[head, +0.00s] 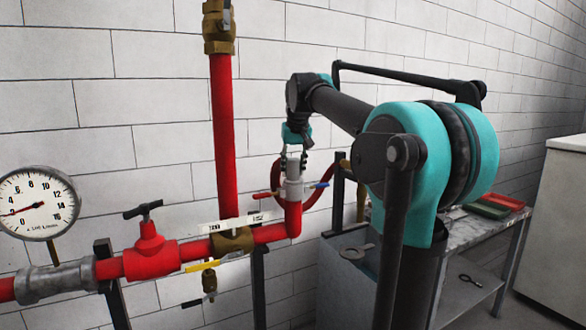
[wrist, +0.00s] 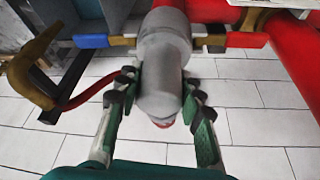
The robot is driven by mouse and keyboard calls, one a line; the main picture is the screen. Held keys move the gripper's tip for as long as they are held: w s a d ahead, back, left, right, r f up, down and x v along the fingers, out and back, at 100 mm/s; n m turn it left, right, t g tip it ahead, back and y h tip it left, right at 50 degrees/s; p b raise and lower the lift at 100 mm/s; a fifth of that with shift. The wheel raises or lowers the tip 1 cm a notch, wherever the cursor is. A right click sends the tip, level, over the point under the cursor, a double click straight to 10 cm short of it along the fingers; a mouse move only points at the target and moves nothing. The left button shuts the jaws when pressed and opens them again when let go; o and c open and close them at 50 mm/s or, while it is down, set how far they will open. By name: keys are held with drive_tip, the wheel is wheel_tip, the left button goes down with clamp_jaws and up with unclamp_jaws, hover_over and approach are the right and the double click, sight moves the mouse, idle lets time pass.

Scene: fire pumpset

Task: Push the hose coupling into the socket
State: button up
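The hose coupling (wrist: 158,92) is a narrow grey cylinder with a bit of red at its near end. It lines up with the wider grey socket (wrist: 165,40), which stands upright on the red pipe elbow in the head view (head: 294,190). The two meet with no visible gap; how deep the coupling sits I cannot tell. The socket has a blue-tipped and a red-tipped lever arm. My gripper (head: 294,152) is above the socket, pointing down. In the wrist view its fingers (wrist: 158,82) lie on both sides of the coupling and appear closed on it.
A red hose (wrist: 92,97) curves behind the socket. A red vertical pipe (head: 222,135), a red valve (head: 150,252) and a pressure gauge (head: 38,203) are to the left. A bench (head: 440,250) with green and red trays is to the right, before a white brick wall.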

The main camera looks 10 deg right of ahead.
drive_tip(key=o, duration=0.5)
drive_tip(key=shift+r, duration=0.1)
drive_tip(key=v, duration=1.1)
drive_tip(key=shift+s+r, duration=0.15)
drive_tip(key=shift+r, duration=0.25)
